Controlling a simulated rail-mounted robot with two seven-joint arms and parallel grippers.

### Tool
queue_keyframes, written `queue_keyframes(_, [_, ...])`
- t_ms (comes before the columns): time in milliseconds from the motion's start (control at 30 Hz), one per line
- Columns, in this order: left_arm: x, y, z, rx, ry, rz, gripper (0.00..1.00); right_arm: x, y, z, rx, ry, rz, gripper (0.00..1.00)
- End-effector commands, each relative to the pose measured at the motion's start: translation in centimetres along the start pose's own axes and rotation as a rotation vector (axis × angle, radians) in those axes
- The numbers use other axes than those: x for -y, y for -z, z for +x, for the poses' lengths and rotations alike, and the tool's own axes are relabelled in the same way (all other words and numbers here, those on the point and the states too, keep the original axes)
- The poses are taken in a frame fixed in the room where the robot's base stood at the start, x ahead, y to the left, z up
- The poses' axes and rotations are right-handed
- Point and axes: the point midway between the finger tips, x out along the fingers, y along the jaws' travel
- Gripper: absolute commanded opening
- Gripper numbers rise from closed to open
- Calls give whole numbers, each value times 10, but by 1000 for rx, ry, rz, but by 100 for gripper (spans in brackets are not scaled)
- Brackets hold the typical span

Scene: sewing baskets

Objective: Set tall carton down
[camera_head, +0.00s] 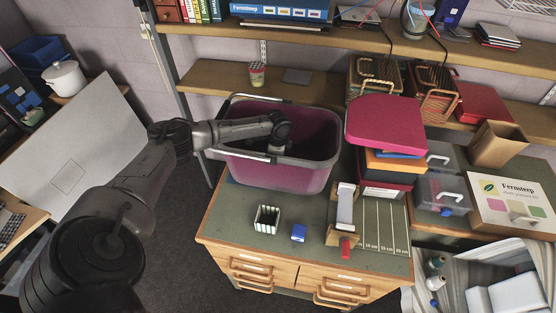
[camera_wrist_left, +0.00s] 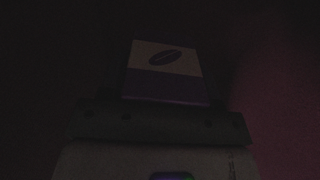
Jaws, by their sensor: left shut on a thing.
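My left arm reaches in from the left over a purple basket (camera_head: 275,177), and my left gripper (camera_head: 272,150) points down inside it, partly hidden by the basket wall. The wrist view is very dark. In it, a carton (camera_wrist_left: 163,60) with a pale band and a dark oval emblem stands out from my left gripper, which is shut on it. The carton is hidden in the head view. I cannot tell whether it touches the basket floor. My right gripper is not in view.
The basket stands at the back of a green-topped drawer cabinet (camera_head: 270,196). A stack with a magenta lid (camera_head: 385,122) is close on the right. A shelf (camera_head: 215,77) runs behind.

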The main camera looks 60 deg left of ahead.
Motion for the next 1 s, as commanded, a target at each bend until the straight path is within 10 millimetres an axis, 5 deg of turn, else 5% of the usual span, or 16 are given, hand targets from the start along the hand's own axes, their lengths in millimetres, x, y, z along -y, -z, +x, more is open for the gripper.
queue_keyframes(200, [0,0,20,-1,0,0,30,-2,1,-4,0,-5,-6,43])
queue_keyframes(967, [0,0,32,-1,0,0,30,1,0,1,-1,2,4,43])
queue_keyframes(1000, [0,0,32,-1,0,0,60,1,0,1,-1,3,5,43])
